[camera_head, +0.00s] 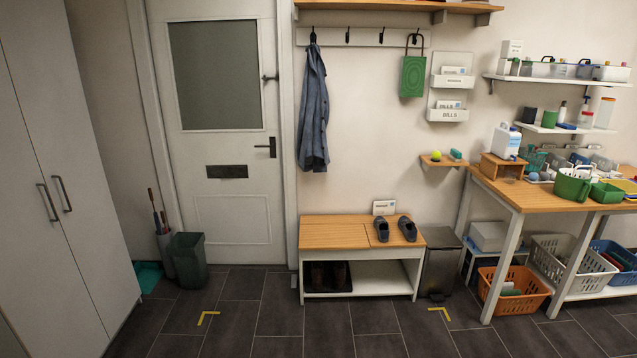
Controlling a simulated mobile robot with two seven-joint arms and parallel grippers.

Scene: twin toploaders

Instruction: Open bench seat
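The bench (390,276) stands against the back wall, below the coat hooks, with a white frame and a wooden top. Its seat (334,232) lies flat and shut. A seam divides the top into a larger left part and a smaller right part. A pair of dark shoes (407,229) sits on the right part, and a small white card or box (384,207) stands at its back edge. Neither of my grippers is in view.
A dark bin (188,260) stands by the door, left of the bench. A grey pedal bin (440,262) stands close to the bench's right side, before the cluttered workbench (530,195). A blue coat (314,110) hangs above the bench. The tiled floor (310,325) in front is clear.

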